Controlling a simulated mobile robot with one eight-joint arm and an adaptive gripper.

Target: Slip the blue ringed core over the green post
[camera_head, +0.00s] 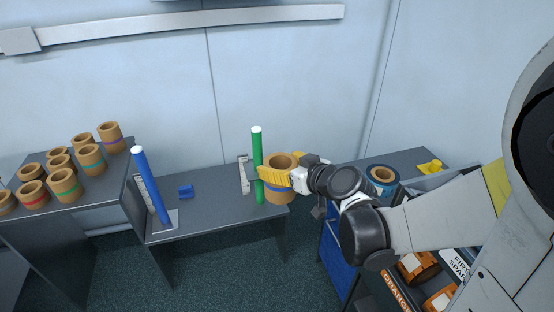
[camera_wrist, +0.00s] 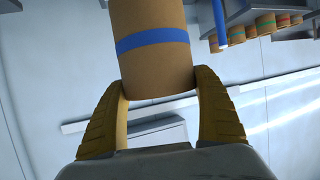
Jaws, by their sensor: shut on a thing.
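The blue ringed core (camera_head: 283,191) is a tan hollow cylinder with a blue band. My gripper (camera_head: 281,172) has its yellow fingers shut on it from both sides. In the wrist view, the core (camera_wrist: 152,70) sits between the fingers (camera_wrist: 161,82), its blue band beyond the fingertips. The green post (camera_head: 257,150) stands upright with a white top on the grey bench. The core is just right of the post, beside it and not around it, below the post's top. A fingertip overlaps the post's right edge in the picture; I cannot tell if they touch.
Several ringed cores (camera_head: 65,185) stand on the left table. Another wound ring (camera_head: 382,174) and a yellow object (camera_head: 430,167) are on the right. The bench middle is clear.

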